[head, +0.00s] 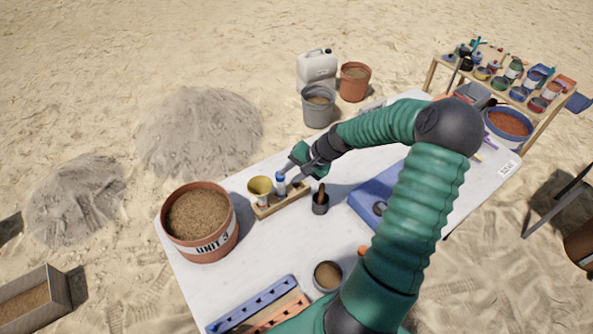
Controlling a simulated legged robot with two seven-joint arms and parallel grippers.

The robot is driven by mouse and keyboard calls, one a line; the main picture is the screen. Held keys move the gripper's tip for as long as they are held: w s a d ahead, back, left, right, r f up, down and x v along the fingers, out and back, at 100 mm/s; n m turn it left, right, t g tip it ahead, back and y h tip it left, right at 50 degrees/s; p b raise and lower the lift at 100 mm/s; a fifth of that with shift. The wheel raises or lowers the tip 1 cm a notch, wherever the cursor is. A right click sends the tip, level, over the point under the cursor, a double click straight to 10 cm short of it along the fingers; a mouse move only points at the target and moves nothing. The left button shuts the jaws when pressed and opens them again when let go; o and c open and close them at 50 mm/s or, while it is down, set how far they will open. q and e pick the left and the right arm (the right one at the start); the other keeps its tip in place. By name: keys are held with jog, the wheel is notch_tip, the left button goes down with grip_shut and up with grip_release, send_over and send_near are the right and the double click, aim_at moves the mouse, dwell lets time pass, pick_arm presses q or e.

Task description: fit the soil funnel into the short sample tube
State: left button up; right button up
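A brass-coloured funnel (261,186) sits wide end up at the left end of a small wooden rack (283,202) on the white table. Under it is a pale shape that may be a tube; whether the funnel sits in it is too small to tell. A blue-capped tube (281,182) stands in the rack just right of the funnel. My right gripper (285,174) reaches in from the right, with its fingertips close to the blue-capped tube. I cannot tell whether it touches the tube or how far it is open. My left gripper is not in view.
A terracotta pot of soil (200,222) stands left of the rack. A dark cup with a brown-handled tool (320,200) is right of it, and a blue case (378,207) lies further right. A small bowl (328,275) and a blue slotted rack (254,306) are nearer.

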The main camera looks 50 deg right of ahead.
jog(key=shift+v, duration=1.75)
